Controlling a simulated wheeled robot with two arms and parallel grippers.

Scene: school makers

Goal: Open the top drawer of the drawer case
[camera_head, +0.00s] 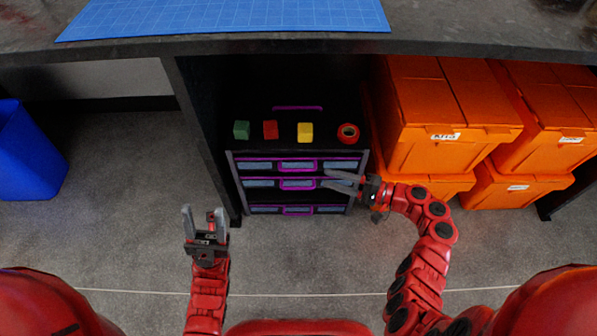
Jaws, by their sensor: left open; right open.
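The drawer case (232,180) stands under the table, black with purple-edged drawer fronts and purple handles. Its top drawer (258,166) looks shut, with a purple handle (297,166) at its middle. A middle drawer and a bottom drawer (297,210) sit below it. My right gripper (326,179) is open in front of the right half of the case, its fingers pointing left near the upper two drawers. I cannot tell whether it touches them. My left gripper (206,219) is open and empty, left of the case and above the floor.
A green block (241,130), a red block (270,130), a yellow block (305,132) and a red tape roll (348,133) sit on the case. Orange bins (430,110) stand at right. A blue bin (27,155) is at far left. The table edge (300,46) overhangs.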

